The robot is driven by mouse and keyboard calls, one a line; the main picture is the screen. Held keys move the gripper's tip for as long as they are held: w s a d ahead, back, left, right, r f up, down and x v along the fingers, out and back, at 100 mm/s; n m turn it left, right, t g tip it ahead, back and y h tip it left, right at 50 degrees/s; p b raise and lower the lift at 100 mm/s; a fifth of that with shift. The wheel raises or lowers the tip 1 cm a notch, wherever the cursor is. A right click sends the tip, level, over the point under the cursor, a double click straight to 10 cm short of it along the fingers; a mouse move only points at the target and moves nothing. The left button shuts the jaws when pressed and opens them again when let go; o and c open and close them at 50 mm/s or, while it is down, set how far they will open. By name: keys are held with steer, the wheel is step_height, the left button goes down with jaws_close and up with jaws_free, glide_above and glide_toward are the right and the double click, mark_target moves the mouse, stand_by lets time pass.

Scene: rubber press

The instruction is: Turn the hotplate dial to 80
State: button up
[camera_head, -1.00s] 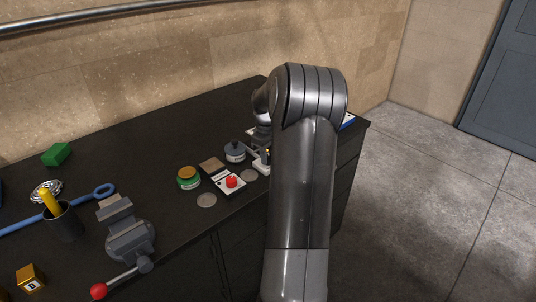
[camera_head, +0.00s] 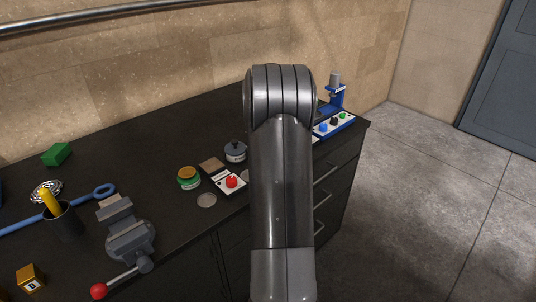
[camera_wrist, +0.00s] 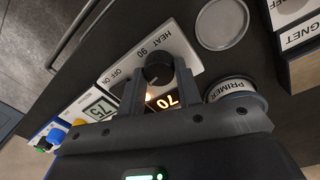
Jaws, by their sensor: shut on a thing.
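The hotplate dial (camera_wrist: 158,68) is a round black knob on a white panel in the wrist view, beside the word HEAT. My gripper (camera_wrist: 158,76) is shut on the dial, with one dark finger on each side of it. A mark that looks like 90 is printed on the panel near the dial. In the head view my arm hides the dial and the gripper.
A PRIMER tin (camera_wrist: 235,92) stands close beside my finger in the wrist view. A grey disc (camera_wrist: 222,24) lies beyond it. In the head view, a red-button box (camera_head: 231,182), a dark pot (camera_head: 235,152) and a vise (camera_head: 130,236) stand left of my arm. A blue device (camera_head: 334,123) is at right.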

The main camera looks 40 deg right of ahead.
steer(key=m, duration=0.4)
steer(key=shift+m, duration=0.4)
stand_by(0.4)
steer(key=o, duration=1)
steer(key=r, duration=1)
steer(key=shift+w+a+r, duration=0.2)
steer(key=shift+w+r, duration=0.05)
steer(key=shift+r, duration=0.15)
